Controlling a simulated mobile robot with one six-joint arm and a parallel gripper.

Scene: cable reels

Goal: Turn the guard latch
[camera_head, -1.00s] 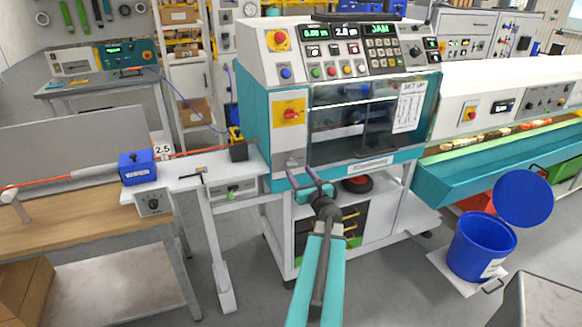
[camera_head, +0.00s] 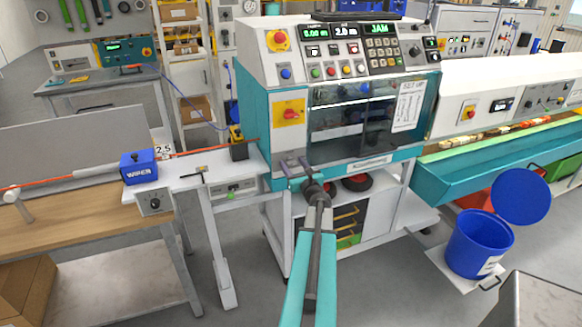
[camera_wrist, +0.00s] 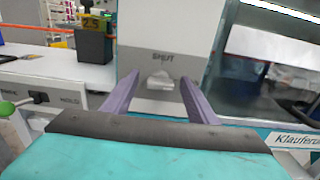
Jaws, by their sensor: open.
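The guard latch (camera_wrist: 160,80) is a small pale knob on a grey plate marked SHUT, in the middle of the wrist view. The plate is on the lower left front of the teal and white machine (camera_head: 255,120), beside the dark see-through guard (camera_head: 350,128). My gripper (camera_head: 293,164) is at this lower left front; in the head view its fingers largely cover the latch. In the wrist view my gripper (camera_wrist: 158,95) is open, with its purple fingers left and right of the latch and nothing held. Whether a finger touches the plate cannot be told.
A red rotary switch (camera_head: 290,113) on a yellow plate sits above the latch. A white bench (camera_head: 185,168) with a blue WIPER box (camera_head: 138,168) and orange cable stands to the left. A teal trough (camera_head: 480,172) and blue bin (camera_head: 478,247) are to the right.

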